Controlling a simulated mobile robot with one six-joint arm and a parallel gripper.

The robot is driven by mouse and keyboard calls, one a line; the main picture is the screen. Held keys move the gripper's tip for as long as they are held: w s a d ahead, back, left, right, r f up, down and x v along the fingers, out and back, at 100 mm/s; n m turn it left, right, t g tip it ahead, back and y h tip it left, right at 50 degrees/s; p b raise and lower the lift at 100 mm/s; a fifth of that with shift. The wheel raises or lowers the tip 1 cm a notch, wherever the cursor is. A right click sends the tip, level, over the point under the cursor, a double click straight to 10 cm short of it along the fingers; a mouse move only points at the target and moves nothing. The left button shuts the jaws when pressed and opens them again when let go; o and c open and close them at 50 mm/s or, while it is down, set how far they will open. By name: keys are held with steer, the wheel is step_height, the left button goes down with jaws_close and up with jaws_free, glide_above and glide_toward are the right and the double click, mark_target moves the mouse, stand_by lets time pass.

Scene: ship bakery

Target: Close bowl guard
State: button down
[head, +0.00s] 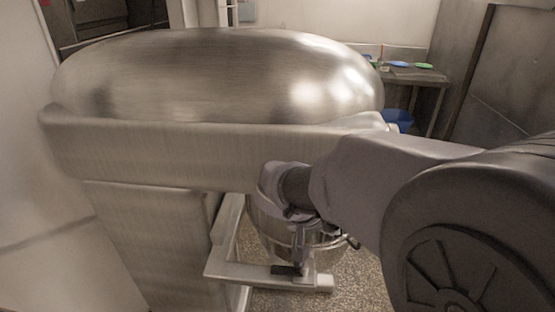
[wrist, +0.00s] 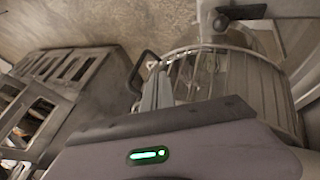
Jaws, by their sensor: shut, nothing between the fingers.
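The bowl guard (wrist: 196,52) is a wire cage at the rim of the metal mixing bowl (wrist: 262,80) in the wrist view. The bowl (head: 268,232) also shows under the mixer head in the head view, partly hidden by my arm. I cannot tell how far the guard stands open. My gripper (wrist: 157,85) is shut and empty, with its fingers beside the guard and close to a black curved handle (wrist: 142,66). Whether they touch is unclear. In the head view my wrist hides part of the guard.
The big steel mixer head (head: 215,80) overhangs the bowl. A bowl support arm (head: 250,272) sticks out below. A grey slotted crate or rack (wrist: 75,75) stands left in the wrist view. A side table (head: 415,74) with coloured plates and a blue bin (head: 400,117) are behind.

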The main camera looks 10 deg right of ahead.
steer(key=d+f+b, duration=0.1)
steer(key=d+f, duration=0.1)
steer(key=d, duration=0.3)
steer(key=shift+w+d, duration=0.15)
steer(key=shift+d, duration=0.15)
